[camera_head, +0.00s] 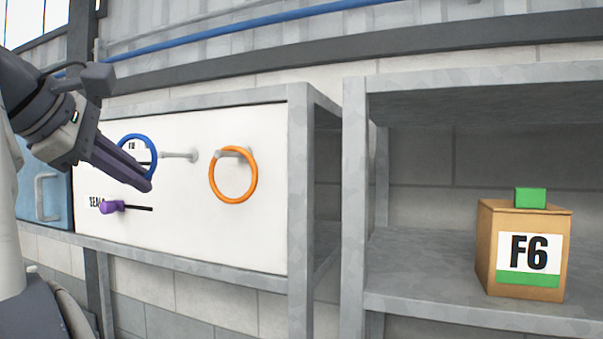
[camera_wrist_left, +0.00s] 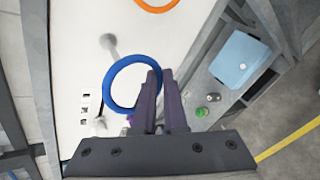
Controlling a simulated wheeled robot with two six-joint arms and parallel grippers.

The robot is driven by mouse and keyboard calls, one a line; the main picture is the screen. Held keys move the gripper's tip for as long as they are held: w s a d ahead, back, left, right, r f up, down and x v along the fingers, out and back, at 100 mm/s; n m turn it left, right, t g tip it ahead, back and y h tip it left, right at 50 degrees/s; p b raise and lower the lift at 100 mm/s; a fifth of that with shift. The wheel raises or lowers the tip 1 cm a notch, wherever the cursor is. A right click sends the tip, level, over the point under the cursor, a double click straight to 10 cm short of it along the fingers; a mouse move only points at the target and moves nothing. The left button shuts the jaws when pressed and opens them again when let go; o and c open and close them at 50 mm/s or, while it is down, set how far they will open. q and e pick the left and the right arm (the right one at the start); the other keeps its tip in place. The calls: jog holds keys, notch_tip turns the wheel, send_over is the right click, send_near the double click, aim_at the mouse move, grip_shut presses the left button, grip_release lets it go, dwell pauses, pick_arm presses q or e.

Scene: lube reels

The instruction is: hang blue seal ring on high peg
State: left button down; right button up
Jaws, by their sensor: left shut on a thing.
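The blue seal ring (camera_head: 155,158) is held at its lower edge by my left gripper (camera_head: 147,184), which is shut on it. The ring stands in front of the white panel, left of a bare grey peg (camera_head: 180,155). The peg's tip appears just right of the ring, and the ring does not look threaded on it. In the left wrist view the ring (camera_wrist_left: 107,83) rises left of the purple fingers (camera_wrist_left: 155,80), and the peg (camera_wrist_left: 110,44) meets its upper edge in the picture. My right gripper is not in view.
An orange ring (camera_head: 213,176) hangs on another peg to the right. A purple-handled dark rod (camera_head: 113,207) sits low on the white panel (camera_head: 200,235). A box marked F6 (camera_head: 520,228) stands on the right shelf. A blue case (camera_wrist_left: 240,58) shows in the left wrist view.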

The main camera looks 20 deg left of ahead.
pick_arm(q)
jog(key=shift+w+d+f, duration=0.1)
jog(key=shift+w+f, duration=0.15)
jog(key=shift+w, duration=1.05)
jog(key=shift+w+d+f, duration=0.1)
jog(key=shift+w+f, duration=0.15)
jog(key=shift+w, duration=1.05)
jog(key=shift+w+d+f, duration=0.1)
jog(key=shift+w+f, duration=0.15)
jog(key=shift+w, duration=1.05)
jog(key=c, duration=0.9)
grip_release()
jog(key=shift+r, duration=0.1)
